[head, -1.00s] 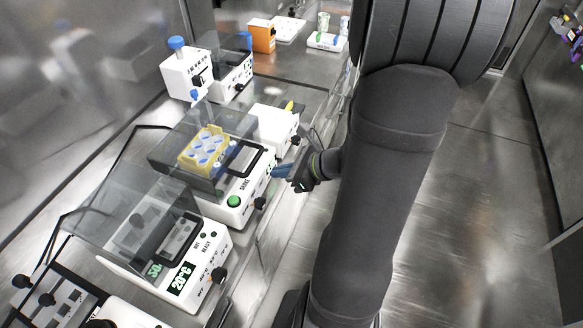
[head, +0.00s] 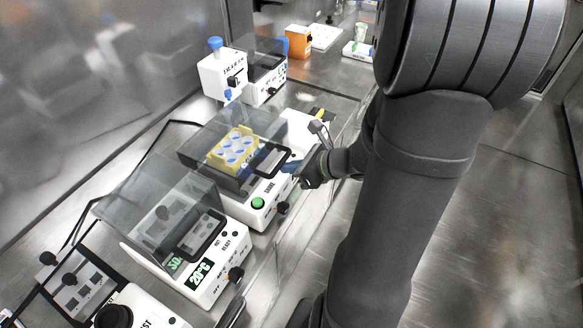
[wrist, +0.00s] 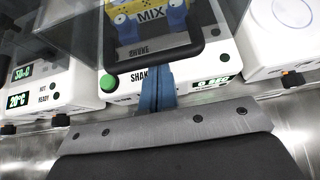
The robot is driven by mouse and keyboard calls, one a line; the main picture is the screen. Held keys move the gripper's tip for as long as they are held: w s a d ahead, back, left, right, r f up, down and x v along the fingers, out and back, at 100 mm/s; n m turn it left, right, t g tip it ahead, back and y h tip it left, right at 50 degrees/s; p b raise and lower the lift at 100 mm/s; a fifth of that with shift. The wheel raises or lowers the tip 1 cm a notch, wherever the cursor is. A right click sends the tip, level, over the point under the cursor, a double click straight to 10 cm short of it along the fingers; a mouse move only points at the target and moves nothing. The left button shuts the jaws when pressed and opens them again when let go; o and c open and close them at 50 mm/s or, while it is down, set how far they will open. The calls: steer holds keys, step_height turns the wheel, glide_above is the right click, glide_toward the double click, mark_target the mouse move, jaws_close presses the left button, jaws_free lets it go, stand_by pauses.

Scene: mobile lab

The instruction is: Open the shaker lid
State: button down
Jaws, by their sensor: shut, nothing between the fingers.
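The shaker is a white box (head: 262,211) with a green button, in the middle of the head view. Its smoky transparent lid (head: 195,153) is down over a yellow rack (head: 231,149) with blue-topped round pieces. A black frame handle (head: 287,153) is on the lid's front. In the wrist view the lid's dark front edge (wrist: 190,50) and the shaker front (wrist: 205,83) lie ahead of me. My gripper (head: 288,167) has blue fingers, shut and empty, at the lid's front by the handle. The fingers (wrist: 156,76) reach up to the lid's edge; I cannot tell whether they touch.
A heater-like box (head: 198,262) with a clear lid and a 20°C display stands nearer. A white device (head: 309,128) stands beyond the shaker. Farther back are a blue-knobbed box (head: 221,75) and an orange box (head: 299,41). The floor at right is open.

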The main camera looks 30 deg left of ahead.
steer(key=h, duration=0.4)
glide_toward(266, 144)
steer(key=x, duration=0.5)
steer(key=a+r+h, duration=0.1)
steer(key=a+r, duration=0.2)
steer(key=a+r+h, duration=0.2)
steer(key=a+r, duration=0.1)
steer(key=shift+h, duration=0.3)
steer(key=a+r, duration=0.2)
steer(key=a, duration=0.6)
steer(key=a+r, duration=0.3)
steer(key=a, duration=0.4)
steer(key=shift+a, duration=0.4)
steer(key=shift+r, duration=0.15)
